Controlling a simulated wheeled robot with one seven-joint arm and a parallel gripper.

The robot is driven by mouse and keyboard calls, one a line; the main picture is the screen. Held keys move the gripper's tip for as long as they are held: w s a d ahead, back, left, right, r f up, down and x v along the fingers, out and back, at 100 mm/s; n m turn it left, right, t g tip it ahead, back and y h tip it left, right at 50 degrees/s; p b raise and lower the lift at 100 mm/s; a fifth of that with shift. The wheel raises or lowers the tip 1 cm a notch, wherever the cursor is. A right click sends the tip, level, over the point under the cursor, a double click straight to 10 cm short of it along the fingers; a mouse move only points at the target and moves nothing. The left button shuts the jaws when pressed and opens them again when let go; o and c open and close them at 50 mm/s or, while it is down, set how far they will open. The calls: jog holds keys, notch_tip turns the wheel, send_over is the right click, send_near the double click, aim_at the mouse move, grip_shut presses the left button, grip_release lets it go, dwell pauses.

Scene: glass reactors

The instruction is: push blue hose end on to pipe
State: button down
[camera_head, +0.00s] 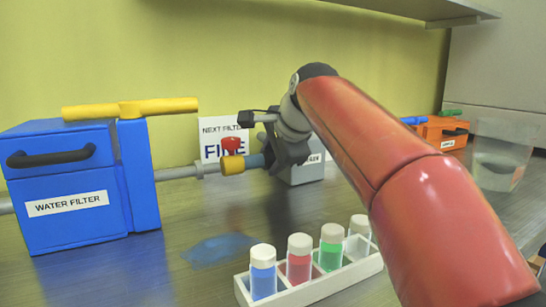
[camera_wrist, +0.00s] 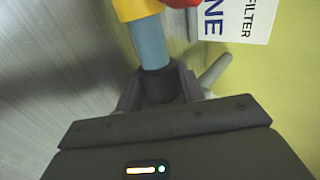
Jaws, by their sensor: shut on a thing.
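The blue hose end (camera_head: 255,160) lies in line with the pipe (camera_head: 180,172) that comes out of the water filter. Its left end meets a yellow fitting (camera_head: 232,165) with a red valve handle (camera_head: 231,145); I cannot tell how deep it sits. My gripper (camera_head: 284,157) is shut around the right end of the hose. In the wrist view, the blue hose end (camera_wrist: 150,43) runs from the yellow fitting (camera_wrist: 137,8) into a dark collar (camera_wrist: 158,84) between my gripper's fingers (camera_wrist: 157,90). The rest of the hose is hidden by my gripper.
The blue water filter (camera_head: 70,180) with a yellow handle (camera_head: 130,108) stands left. A white rack (camera_head: 315,288) of capped bottles stands in front, beside a blue spill (camera_head: 220,249). Behind are a "FINE" sign (camera_head: 222,130) and a grey box (camera_head: 308,172). A clear container (camera_head: 500,160) stands right.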

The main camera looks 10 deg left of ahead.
jog(key=s+a, duration=0.2)
jog(key=a, duration=0.1)
jog(key=shift+s+a, duration=0.2)
jog(key=shift+s, duration=0.05)
jog(key=c, duration=0.9)
grip_release()
jog(key=shift+s, duration=0.1)
jog(key=shift+p+v, duration=0.35)
jog(key=shift+v, duration=3.5)
